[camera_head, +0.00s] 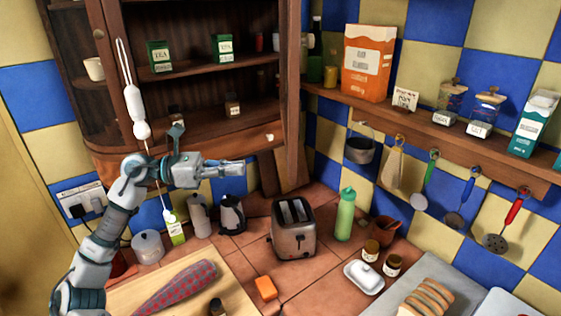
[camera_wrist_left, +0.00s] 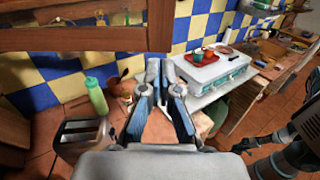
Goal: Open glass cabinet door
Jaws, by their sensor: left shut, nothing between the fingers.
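The brown wooden cabinet (camera_head: 190,95) hangs at the upper left in the head view, its shelves plainly visible. A wooden door (camera_head: 292,95) stands swung out at its right side, almost edge-on. In the left wrist view the door's wooden frame (camera_wrist_left: 75,39) crosses the top, with tiles visible through its pane. My left gripper (camera_head: 242,168) is shut and empty, below the shelves and left of the door's lower end. Its closed fingers (camera_wrist_left: 161,70) show in the left wrist view, just under the door's corner. My right gripper is not seen.
Below are a toaster (camera_head: 293,229), a green bottle (camera_head: 345,214), a kettle (camera_head: 231,214) and several jars on the tiled counter. A wall shelf (camera_head: 440,133) with hanging utensils runs along the right. A white cord-like hanging item (camera_head: 133,100) is beside my left arm.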

